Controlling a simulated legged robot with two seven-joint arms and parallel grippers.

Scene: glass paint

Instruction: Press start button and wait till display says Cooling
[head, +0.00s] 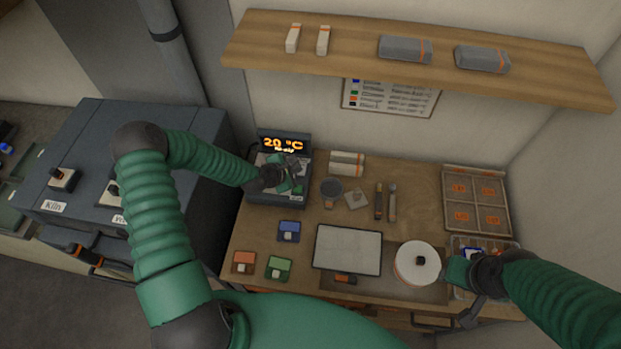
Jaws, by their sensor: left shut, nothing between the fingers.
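The small dark device with the display (284,144) stands at the back left of the wooden table. Its display glows orange and reads 20 °C, with a smaller line below that is too small to read surely. My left gripper (293,177) is over the front part of this device, just below the display, shut and empty. It covers the device's top, so I cannot make out the start button or whether the fingers touch it. My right gripper (462,292) is at the table's front right, beside the white round piece; its fingers are unclear.
A large dark kiln (150,150) stands left of the table. Blue (289,231), orange (244,262) and green (279,267) blocks, a white panel (347,247), a white round piece (418,263) and a compartment tray (477,200) lie on the table. A shelf (400,60) overhangs the back.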

